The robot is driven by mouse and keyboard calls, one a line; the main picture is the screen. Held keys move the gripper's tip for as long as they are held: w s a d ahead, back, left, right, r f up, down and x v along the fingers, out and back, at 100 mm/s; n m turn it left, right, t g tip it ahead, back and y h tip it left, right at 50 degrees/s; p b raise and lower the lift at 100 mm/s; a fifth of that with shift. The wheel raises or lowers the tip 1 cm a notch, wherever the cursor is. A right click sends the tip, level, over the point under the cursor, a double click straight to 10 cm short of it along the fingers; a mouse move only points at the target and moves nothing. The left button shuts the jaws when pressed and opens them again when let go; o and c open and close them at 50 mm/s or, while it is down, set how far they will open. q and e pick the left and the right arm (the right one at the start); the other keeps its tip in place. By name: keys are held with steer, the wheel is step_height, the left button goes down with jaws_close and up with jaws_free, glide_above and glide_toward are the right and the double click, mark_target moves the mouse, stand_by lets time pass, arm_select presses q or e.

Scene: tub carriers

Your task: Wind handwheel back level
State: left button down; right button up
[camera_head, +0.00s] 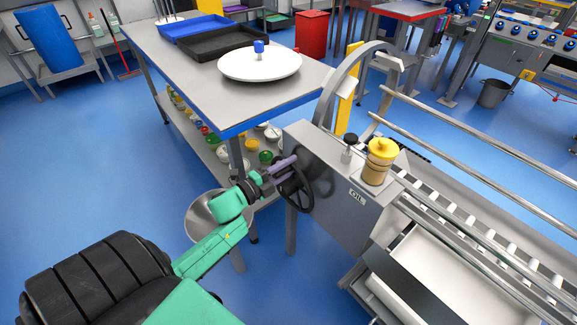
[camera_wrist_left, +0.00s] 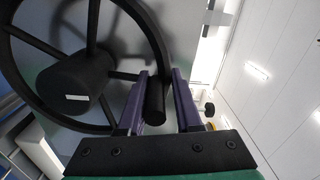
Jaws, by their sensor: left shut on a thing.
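The black handwheel (camera_head: 297,187) is on the left end face of the grey machine housing. In the left wrist view the wheel's rim, spokes and hub (camera_wrist_left: 72,82) fill the left side. The far part of the wheel is hidden in the head view. My right gripper is not in view.
On the housing (camera_head: 330,205) stand a yellow-capped oil jar (camera_head: 379,160) and a black knob (camera_head: 350,141). A metal bowl (camera_head: 203,215) is close below my left arm. A table (camera_head: 190,60) with trays and a white disc (camera_head: 260,66) stands behind. Open blue floor lies left.

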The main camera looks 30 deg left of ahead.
arm_select(q)
steer(key=shift+s+d+f, duration=0.2)
steer(key=shift+f, duration=0.4)
steer(key=c, duration=0.8)
jaws_free()
steer(key=shift+o, duration=0.2)
steer(key=shift+r, duration=0.15)
steer(key=shift+w+r, duration=0.15)
steer(key=shift+r, duration=0.05)
steer(key=shift+a, duration=0.1)
steer(key=v, duration=1.4)
steer(key=shift+s, duration=0.3)
